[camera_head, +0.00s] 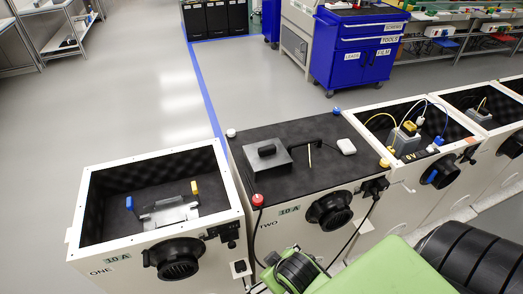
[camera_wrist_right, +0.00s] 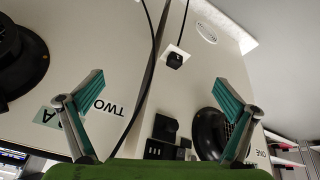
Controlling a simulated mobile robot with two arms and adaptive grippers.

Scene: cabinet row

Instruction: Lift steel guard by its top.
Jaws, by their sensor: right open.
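A silver piece (camera_head: 172,214) sits inside open cabinet ONE, between a blue part (camera_head: 129,203) and a yellow part (camera_head: 194,188). I cannot tell for certain which of these is the steel guard. My right gripper (camera_wrist_right: 160,80) is open and empty in the right wrist view, facing the cabinet fronts. Neither candidate shows in that view. My right gripper's fingers are hidden in the head view. My left gripper is not in view.
Cabinet ONE (camera_head: 82,223) has raised walls around its opening. More cabinets continue right. A blue tool cart (camera_head: 357,50) stands behind; floor between is clear.

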